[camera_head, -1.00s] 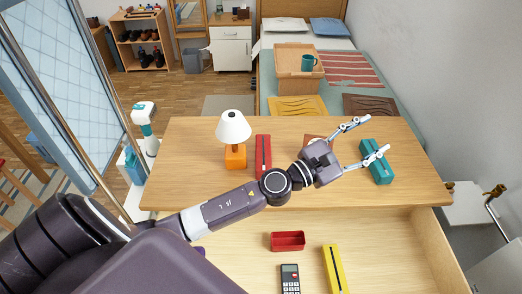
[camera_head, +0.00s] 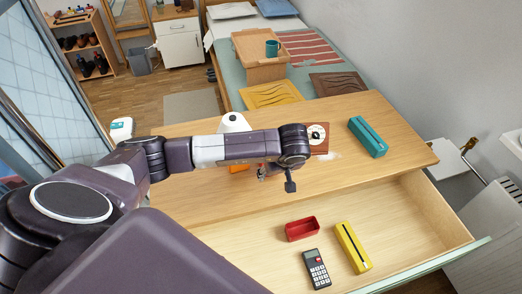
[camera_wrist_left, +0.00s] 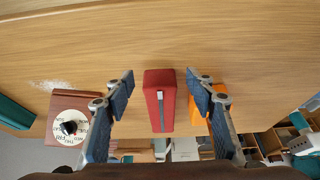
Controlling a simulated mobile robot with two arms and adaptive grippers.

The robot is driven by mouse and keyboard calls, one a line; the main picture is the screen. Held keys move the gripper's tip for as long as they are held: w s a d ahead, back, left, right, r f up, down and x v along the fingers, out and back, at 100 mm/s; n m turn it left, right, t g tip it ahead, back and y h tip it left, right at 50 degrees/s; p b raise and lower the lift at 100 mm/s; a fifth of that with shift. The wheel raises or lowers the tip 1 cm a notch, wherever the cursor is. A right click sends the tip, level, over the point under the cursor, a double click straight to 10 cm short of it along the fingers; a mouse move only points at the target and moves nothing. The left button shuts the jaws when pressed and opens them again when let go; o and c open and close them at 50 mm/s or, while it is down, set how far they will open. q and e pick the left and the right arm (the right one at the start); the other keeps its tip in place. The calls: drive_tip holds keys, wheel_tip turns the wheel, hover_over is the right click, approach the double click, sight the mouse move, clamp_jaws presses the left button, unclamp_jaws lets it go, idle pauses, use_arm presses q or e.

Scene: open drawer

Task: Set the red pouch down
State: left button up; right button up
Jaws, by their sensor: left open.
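The red pouch (camera_wrist_left: 160,100), with a grey zip down its middle, shows in the left wrist view on the wooden desk top. In the head view it is hidden behind my left arm. My left gripper (camera_wrist_left: 160,78) is open above it, with one blue-padded finger on each side of the pouch and a gap to both. In the head view the fingers of this gripper (camera_head: 276,180) point down over the desk, partly hidden by the wrist. My right gripper is not in view.
The open drawer (camera_head: 415,215) holds a red tray (camera_head: 301,229), a calculator (camera_head: 316,269) and a yellow pouch (camera_head: 353,247).

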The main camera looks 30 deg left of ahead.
use_arm(q)
drive_tip(key=w+a+p, duration=0.2)
drive_tip(key=w+a, duration=0.3)
drive_tip(key=shift+a, duration=0.25)
drive_tip(key=shift+w+a, duration=0.5)
drive_tip(key=shift+a, duration=0.05)
drive_tip(key=shift+w+a+r+p, duration=0.1)
drive_tip(key=shift+w+a+p, duration=0.55)
drive_tip(key=shift+w+a, duration=0.25)
drive_tip(key=shift+x, duration=1.25)
drive_tip(key=shift+a+f, duration=0.15)
drive_tip(key=shift+f, duration=0.2)
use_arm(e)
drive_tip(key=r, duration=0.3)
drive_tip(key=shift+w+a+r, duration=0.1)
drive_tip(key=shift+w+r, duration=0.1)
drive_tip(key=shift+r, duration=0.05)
use_arm(q)
drive_tip(key=c, duration=1.2)
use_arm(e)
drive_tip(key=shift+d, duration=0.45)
